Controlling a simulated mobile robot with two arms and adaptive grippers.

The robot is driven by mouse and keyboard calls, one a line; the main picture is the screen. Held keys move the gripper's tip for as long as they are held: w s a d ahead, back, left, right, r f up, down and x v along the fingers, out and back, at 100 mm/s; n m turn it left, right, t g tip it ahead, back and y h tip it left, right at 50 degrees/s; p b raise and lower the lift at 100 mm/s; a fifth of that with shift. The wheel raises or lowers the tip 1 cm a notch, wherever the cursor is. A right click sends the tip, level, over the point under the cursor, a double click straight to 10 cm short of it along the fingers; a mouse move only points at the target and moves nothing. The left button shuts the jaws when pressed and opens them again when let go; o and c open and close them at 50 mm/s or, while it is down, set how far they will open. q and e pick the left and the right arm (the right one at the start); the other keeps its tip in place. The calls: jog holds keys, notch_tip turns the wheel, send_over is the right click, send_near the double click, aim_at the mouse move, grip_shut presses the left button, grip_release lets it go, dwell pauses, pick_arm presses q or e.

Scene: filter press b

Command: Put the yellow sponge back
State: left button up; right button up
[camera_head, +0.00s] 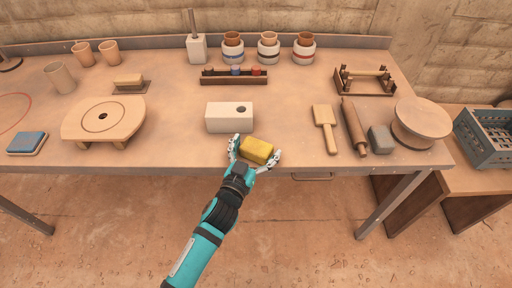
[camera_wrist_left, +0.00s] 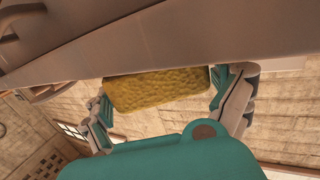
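The yellow sponge (camera_head: 257,150) is a rough block at the front edge of the table, in front of a white box. My left gripper (camera_head: 256,156) comes up from below with one finger on each side of the sponge. In the left wrist view the sponge (camera_wrist_left: 157,90) spans the space between the two fingertips, and both appear to touch its ends. The gripper looks shut on it. Whether the sponge also touches the table is hard to tell. My right gripper is not in view.
The white box (camera_head: 229,117) with a dark round spot stands just behind the sponge. A round wooden stand (camera_head: 103,118) is to the left, and a wooden paddle (camera_head: 325,128) and rolling pin (camera_head: 353,126) to the right. A dark rack (camera_head: 234,78) stands behind. Bare tabletop lies between them.

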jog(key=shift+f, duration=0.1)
pick_arm(q)
jog(key=shift+f+b, duration=0.15)
jog(key=shift+b, duration=0.15)
jog(key=p+v, duration=0.5)
jog(key=v, duration=1.2)
jog(key=shift+s+d, duration=0.15)
jog(key=shift+s, duration=0.15)
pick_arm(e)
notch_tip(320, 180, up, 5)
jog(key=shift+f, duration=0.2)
